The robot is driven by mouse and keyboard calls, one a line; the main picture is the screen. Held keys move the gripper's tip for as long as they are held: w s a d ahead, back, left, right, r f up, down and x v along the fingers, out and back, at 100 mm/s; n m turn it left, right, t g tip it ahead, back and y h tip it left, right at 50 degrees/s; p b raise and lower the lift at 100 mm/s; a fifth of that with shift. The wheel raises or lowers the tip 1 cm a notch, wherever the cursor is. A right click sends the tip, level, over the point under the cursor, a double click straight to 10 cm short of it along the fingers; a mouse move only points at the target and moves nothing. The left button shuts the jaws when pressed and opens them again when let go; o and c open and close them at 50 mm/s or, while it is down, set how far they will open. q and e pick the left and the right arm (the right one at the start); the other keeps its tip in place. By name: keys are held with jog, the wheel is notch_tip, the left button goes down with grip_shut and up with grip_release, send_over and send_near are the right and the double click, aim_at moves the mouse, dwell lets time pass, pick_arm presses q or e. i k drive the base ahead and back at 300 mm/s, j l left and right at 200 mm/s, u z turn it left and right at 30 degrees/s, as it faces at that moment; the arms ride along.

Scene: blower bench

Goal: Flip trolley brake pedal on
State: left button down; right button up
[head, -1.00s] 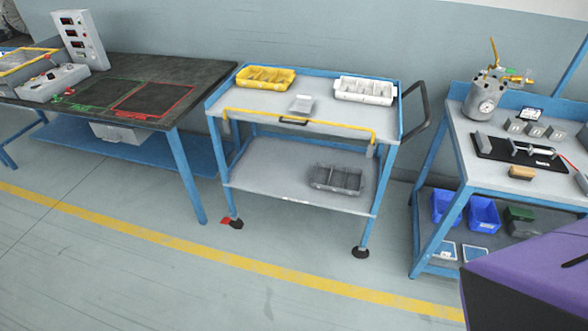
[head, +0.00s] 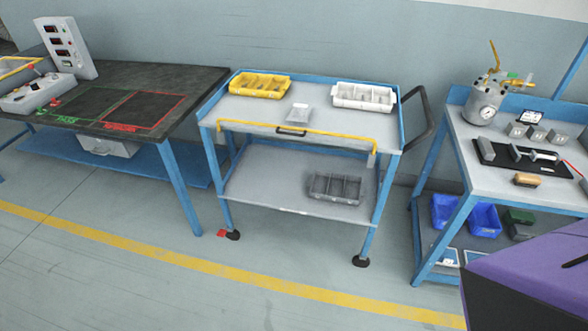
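The blue trolley (head: 293,213) with two grey shelves stands in the middle of the head view, between two benches. A small red brake pedal (head: 222,233) sits low at its front left, beside the black left caster (head: 234,236). A black right caster (head: 361,262) shows at the front right, with no red pedal visible there. The pedal is too small to tell its position. A yellow bar (head: 292,131) runs along the front of the top shelf. Neither of my grippers is in view.
A dark bench (head: 205,85) stands left, a tool bench (head: 465,170) right. The floor in front, with a yellow line (head: 200,269), is clear.

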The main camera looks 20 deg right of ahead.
aim_at(222, 233)
jog(key=i, duration=1.15)
